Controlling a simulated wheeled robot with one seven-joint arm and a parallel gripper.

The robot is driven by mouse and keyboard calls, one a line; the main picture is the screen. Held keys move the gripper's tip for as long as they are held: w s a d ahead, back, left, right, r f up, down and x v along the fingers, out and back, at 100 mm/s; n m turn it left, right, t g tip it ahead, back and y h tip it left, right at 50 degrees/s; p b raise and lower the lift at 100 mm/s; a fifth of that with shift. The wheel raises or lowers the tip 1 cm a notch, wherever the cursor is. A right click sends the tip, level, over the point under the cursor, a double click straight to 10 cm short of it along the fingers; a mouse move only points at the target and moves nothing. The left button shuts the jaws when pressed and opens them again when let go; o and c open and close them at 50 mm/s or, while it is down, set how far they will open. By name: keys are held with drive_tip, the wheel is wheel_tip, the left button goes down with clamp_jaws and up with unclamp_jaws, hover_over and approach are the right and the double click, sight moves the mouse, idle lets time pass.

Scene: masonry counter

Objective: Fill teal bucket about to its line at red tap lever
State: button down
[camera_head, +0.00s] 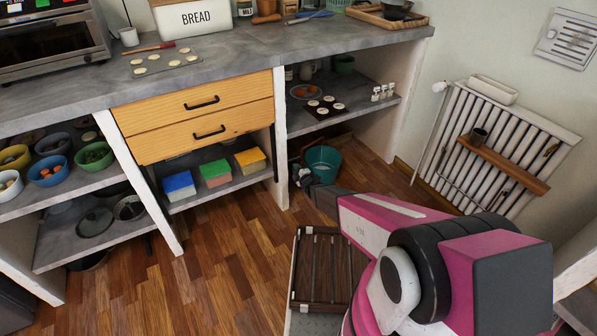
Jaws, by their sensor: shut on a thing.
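The teal bucket (323,159) is low under the right end of the counter, near the floor, its open top facing up. My arm hides its lower part, so I cannot tell whether it touches the floor. My gripper (302,176) is at the bucket's left side and is shut on it; the fingers are small and partly dark, so the exact grip point is unclear. I cannot make out the fill line or the water level. No tap with a red lever shows in this view.
The counter's white upright (280,140) stands close left of the gripper. A radiator (490,150) with a wooden ledge is on the right wall. The wooden floor (220,250) at left is clear.

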drive_tip(key=shift+w+d+r+m, duration=0.15)
drive_tip(key=shift+r+m, duration=0.4)
drive_tip(key=shift+m, duration=0.65)
drive_tip(key=c, duration=1.1)
unclamp_jaws()
drive_tip(key=shift+d, duration=0.1)
